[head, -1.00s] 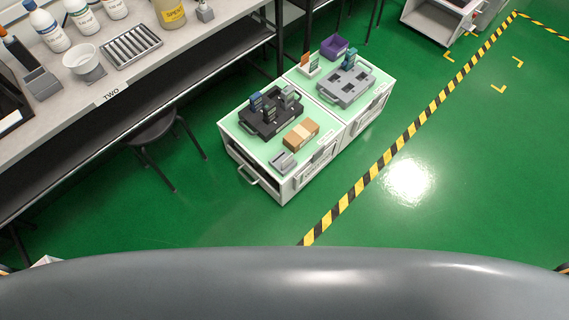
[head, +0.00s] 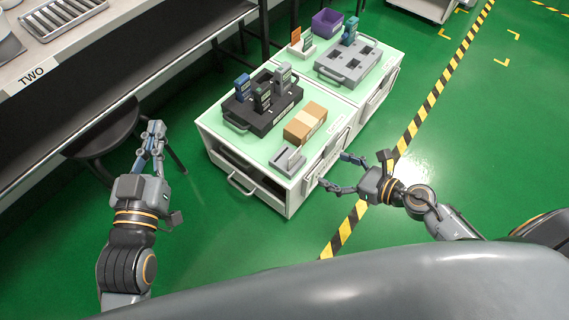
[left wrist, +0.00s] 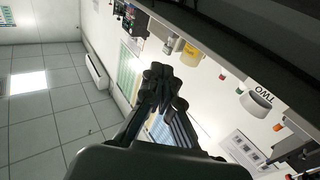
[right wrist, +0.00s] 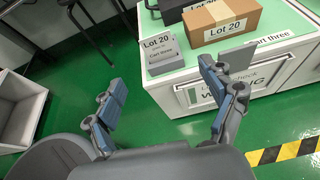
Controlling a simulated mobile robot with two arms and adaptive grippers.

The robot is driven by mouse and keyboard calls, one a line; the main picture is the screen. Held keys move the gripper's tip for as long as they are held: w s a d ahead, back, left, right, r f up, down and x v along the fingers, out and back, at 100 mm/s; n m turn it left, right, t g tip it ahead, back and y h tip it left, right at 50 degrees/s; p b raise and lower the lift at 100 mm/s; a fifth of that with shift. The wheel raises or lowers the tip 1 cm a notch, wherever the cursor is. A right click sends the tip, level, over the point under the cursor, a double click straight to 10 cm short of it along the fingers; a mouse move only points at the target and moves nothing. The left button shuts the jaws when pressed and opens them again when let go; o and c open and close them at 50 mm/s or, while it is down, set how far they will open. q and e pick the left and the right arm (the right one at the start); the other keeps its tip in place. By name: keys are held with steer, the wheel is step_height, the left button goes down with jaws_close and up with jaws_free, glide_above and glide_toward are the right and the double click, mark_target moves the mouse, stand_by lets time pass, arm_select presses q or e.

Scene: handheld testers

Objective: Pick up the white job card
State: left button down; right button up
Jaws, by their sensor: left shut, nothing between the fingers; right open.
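A small grey holder (head: 288,159) sits on the near corner of the green-topped cart (head: 205,122). My right gripper (head: 332,171) is open and empty, just right of the cart's near end. In the right wrist view its spread fingers (right wrist: 162,80) show below the holder, apart from it. My left gripper (head: 153,133) is shut and empty, left of the cart beside the stool.
A brown box (head: 305,123) labelled "Lot 20" and a black tray (head: 262,118) of handheld testers stand behind the holder. A grey tray (head: 348,65) and purple bin (head: 327,22) are farther back. A workbench (head: 75,50) and dark stool (head: 100,135) are left. Green floor is clear right.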

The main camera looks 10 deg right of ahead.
mark_target(295, 156)
steer(key=shift+n, duration=0.3)
steer(key=x, duration=0.8)
steer(key=shift+a+r, duration=0.1)
steer(key=shift+r, duration=0.05)
steer(key=shift+w+a+b, duration=0.25)
steer(key=shift+b, duration=0.05)
steer(key=x, duration=0.2)
steer(key=b+x, duration=0.1)
steer(key=x, duration=0.1)
steer(key=shift+a+f, duration=0.15)
steer(key=shift+f, duration=0.25)
steer(key=shift+w+a+f, duration=0.1)
steer(key=shift+w+a, duration=0.1)
steer(key=shift+w, duration=0.1)
arm_select(q)
steer(key=s+r+t+h, duration=0.2)
steer(key=r+t, duration=0.4)
steer(key=r, duration=0.3)
steer(key=shift+s+d+r, duration=0.15)
steer(key=shift+s+r, duration=0.2)
steer(key=shift+s, duration=0.45)
arm_select(e)
steer(key=c, duration=0.9)
